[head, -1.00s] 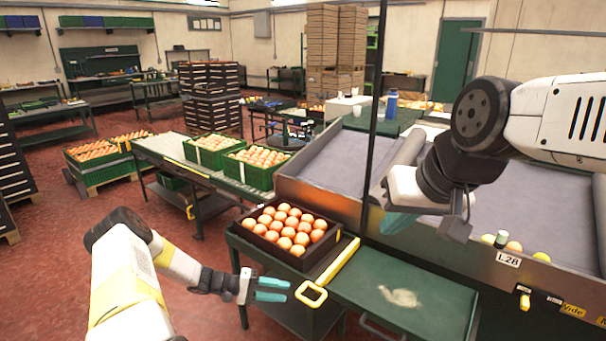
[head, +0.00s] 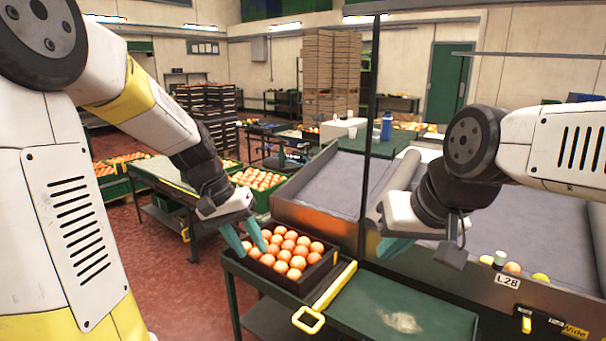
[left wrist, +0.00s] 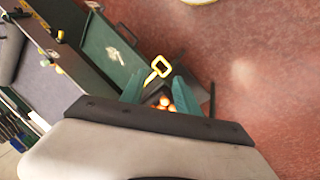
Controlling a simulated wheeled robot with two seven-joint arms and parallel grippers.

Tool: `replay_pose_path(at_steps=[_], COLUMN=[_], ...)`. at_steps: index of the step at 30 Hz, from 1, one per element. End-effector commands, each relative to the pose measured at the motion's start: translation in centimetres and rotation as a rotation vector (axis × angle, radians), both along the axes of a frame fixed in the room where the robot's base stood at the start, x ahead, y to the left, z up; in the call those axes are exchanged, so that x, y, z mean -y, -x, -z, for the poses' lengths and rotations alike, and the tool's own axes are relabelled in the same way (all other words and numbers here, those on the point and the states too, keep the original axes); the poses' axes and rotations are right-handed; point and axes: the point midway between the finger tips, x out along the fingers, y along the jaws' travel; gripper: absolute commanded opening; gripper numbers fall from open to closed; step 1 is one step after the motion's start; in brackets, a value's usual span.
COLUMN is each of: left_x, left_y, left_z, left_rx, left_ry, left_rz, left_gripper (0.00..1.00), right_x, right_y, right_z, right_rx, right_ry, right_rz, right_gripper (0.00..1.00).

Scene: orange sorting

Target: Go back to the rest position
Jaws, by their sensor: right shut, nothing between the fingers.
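My left gripper (head: 246,239) is open and empty. Its two teal fingers point down, and in the head view they overlap the left edge of the dark crate of oranges (head: 325,268). In the left wrist view the spread fingers of my left gripper (left wrist: 159,92) frame several oranges (left wrist: 164,102) well beyond them.
The green side table (head: 430,305) carries the crate and a yellow-edged bar (head: 335,287). A black upright post (head: 369,130) stands between my arms. Red floor (head: 165,265) is open at the left.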

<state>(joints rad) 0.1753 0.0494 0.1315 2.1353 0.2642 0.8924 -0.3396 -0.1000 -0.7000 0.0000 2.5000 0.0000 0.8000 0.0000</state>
Motion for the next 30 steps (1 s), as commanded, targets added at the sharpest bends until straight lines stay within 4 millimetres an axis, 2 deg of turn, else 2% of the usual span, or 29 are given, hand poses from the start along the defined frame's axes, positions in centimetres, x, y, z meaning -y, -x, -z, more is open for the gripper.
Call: replay_pose_path(at_steps=[1, 6, 9, 15, 21, 30], left_x=[-0.1, -0.7, -1.1, -1.8, -2.2, -2.2], left_y=[1.4, 5.8, 8.3, 12.2, 13.7, 13.8], left_z=[-1.7, -5.4, -7.0, -8.5, -8.8, -8.8], left_rx=[0.044, 0.171, 0.248, 0.371, 0.420, 0.422], left_ry=[-0.030, -0.102, -0.126, -0.140, -0.138, -0.137], left_rz=[-0.006, -0.053, -0.082, -0.133, -0.154, -0.157], left_gripper=[0.38, 0.38, 0.38, 0.38, 0.38, 0.38], right_x=[0.0, 0.0, 0.0, 0.0, 0.0, 0.0], right_y=[0.0, 0.0, 0.0, 0.0, 0.0, 0.0], right_z=[0.0, 0.0, 0.0, 0.0, 0.0, 0.0], right_rx=[0.000, 0.000, 0.000, 0.000, 0.000, 0.000], right_ry=[0.000, 0.000, 0.000, 0.000, 0.000, 0.000], right_rz=[0.000, 0.000, 0.000, 0.000, 0.000, 0.000], right_gripper=[0.00, 0.00, 0.00, 0.00, 0.00, 0.00])
